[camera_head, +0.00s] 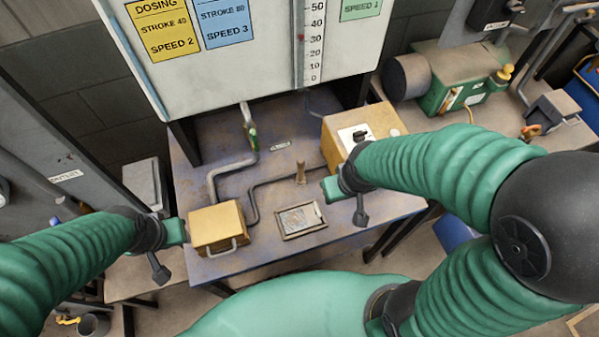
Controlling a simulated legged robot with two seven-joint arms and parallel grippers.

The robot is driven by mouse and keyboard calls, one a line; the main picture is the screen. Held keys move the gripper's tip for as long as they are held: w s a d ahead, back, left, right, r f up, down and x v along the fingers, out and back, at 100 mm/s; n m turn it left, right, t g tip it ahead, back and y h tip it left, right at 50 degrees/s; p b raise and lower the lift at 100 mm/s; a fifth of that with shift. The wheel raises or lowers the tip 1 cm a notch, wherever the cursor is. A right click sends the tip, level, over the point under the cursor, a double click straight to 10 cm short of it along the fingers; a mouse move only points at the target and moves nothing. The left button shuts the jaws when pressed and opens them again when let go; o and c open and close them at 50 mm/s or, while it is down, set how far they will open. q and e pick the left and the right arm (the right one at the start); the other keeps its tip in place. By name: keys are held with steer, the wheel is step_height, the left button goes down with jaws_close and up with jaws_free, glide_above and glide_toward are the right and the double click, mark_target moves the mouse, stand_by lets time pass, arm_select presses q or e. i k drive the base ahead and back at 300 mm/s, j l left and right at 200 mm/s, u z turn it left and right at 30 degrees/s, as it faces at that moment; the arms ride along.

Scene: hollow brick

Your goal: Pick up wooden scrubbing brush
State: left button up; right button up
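I cannot clearly make out a wooden scrubbing brush. A small upright brown wooden-looking piece (300,173) stands mid-table, but I cannot tell whether it is a brush. My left gripper (175,232) is at the left edge of the table, next to a tan box with a metal handle (217,227); I cannot tell whether they touch. My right gripper (333,188) is over the table, to the right of the upright piece and apart from it in the picture. The finger gaps of both grippers cannot be made out.
The worn table (270,258) carries a framed metal plate (301,220), bent pipes (229,167) and a larger yellow box with a black knob (343,130). A white board (262,62) rises behind. Green machinery (461,80) stands at the right. The table's front strip is clear.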

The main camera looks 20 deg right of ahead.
mark_target(301, 178)
steer(key=l+u, duration=0.55)
steer(key=u, duration=0.2)
steer(key=k+l+u, duration=0.15)
steer(key=u, duration=0.2)
